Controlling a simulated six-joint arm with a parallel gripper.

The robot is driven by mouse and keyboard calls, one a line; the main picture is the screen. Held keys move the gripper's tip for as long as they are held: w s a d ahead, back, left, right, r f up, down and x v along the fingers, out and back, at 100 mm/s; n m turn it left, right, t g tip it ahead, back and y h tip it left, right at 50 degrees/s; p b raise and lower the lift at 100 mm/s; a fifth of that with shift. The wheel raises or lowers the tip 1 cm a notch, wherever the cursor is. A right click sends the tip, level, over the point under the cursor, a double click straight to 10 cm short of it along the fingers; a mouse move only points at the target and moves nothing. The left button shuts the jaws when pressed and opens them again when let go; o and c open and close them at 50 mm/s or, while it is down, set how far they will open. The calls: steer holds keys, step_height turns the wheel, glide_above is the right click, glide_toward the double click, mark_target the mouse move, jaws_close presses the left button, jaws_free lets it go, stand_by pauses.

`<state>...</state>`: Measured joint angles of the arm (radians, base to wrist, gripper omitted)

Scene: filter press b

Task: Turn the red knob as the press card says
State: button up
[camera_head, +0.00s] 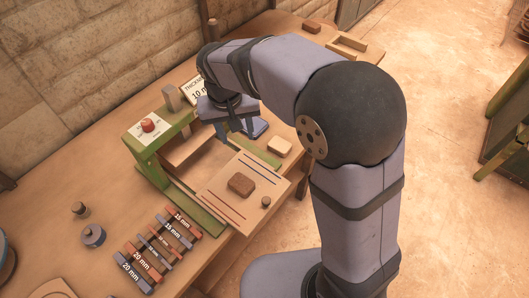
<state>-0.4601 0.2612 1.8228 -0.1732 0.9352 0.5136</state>
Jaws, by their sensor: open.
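The red knob (148,125) sits on a white plate on top of the green press frame (150,150). The plate's small marks are too small to read. The press card (194,90) stands behind the press; its visible text reads "THICKN" and "10 m", and my arm hides the rest. My gripper (235,128) points down to the right of the knob, apart from it, over the right part of the press. Its blue fingers are apart, and I see nothing between them.
A board (222,202) with a brown block lies in front of the press. Several marked spacer bars (150,250), with 15 mm and 20 mm labels, lie at the front. A pale block (279,146) lies right of the press. A grey post (173,97) stands behind the knob.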

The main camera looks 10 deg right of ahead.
steer(key=s+d+f+b, duration=0.1)
steer(key=s+d+f, duration=0.2)
steer(key=d, duration=0.3)
steer(key=shift+s+d+f+g, duration=0.25)
steer(key=shift+s+d+g, duration=0.15)
steer(key=shift+s, duration=0.25)
steer(key=shift+a, duration=0.1)
steer(key=n+t+y+p, duration=0.3)
steer(key=n+y+p, duration=0.1)
steer(key=n, duration=0.3)
glide_toward(146, 122)
steer(key=shift+p+x, duration=1.55)
steer(key=shift+x, duration=2.85)
